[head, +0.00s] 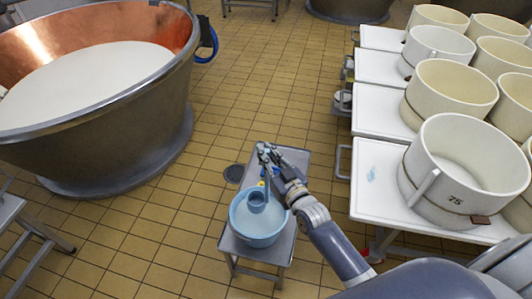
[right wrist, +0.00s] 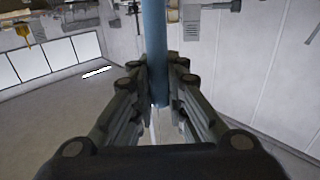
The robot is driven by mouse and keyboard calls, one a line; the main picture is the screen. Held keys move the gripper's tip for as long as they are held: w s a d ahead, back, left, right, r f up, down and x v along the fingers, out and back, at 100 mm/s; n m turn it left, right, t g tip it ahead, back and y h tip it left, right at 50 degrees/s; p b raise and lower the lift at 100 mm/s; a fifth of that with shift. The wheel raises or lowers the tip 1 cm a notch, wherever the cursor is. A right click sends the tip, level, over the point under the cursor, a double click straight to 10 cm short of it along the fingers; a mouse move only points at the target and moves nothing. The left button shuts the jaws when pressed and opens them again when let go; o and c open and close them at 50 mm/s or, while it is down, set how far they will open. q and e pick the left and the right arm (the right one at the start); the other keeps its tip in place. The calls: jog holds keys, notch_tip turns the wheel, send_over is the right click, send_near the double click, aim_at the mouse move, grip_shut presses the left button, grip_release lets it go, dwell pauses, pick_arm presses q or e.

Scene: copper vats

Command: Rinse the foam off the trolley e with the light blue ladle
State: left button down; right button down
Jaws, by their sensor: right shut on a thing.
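My right gripper (head: 268,156) is above the small metal table and shut on the light blue ladle. The ladle's handle stands upright between the fingers in the right wrist view (right wrist: 156,55). Its cup (head: 257,199) is at the mouth of the light blue bucket (head: 236,222); whether it touches the liquid I cannot tell. White-topped trolleys stand in a row at right. The nearest trolley (head: 378,200) has a small pale blue patch (head: 372,174) on its bare top, perhaps foam. No letter shows to mark trolley e. My left gripper is out of view.
The bucket stands on the small metal table (head: 291,163). A copper vat (head: 120,125) of white liquid is at left. Several cream moulds, one marked 75 (head: 455,160), crowd the trolleys.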

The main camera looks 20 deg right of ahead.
notch_tip(320, 180, down, 16)
jog(key=b, duration=1.1)
jog(key=shift+w+f+b, duration=0.15)
jog(key=shift+w+b, duration=0.2)
jog(key=shift+w, duration=0.05)
notch_tip(320, 180, up, 20)
jog(key=r+p, duration=0.1)
jog(key=p, duration=1.8)
send_over(266, 185)
jog(key=w, duration=0.2)
jog(key=shift+s+d+f, duration=0.25)
